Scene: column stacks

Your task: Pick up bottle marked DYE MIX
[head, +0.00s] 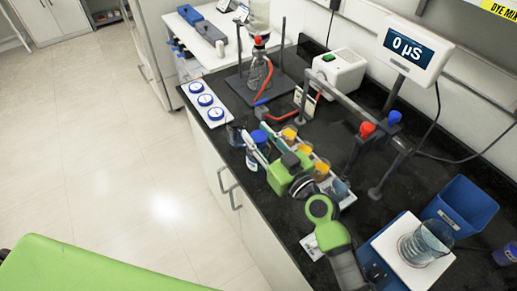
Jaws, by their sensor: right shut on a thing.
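My right gripper (261,143) reaches in over the black bench from the lower right. Its fingers are shut on a blue-capped bottle (252,160) near the bench's front edge. The bottle's label is too small to read, and the fingers partly hide it. The words DYE MIX show on a yellow sign (501,11) at the top right corner. My left gripper is not in view.
Amber-topped containers (321,168) stand in a row right beside the gripper. A white strip with blue round pieces (205,100) lies at the left. A metal frame, blue bin (459,207) and glass beaker (421,244) stand to the right.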

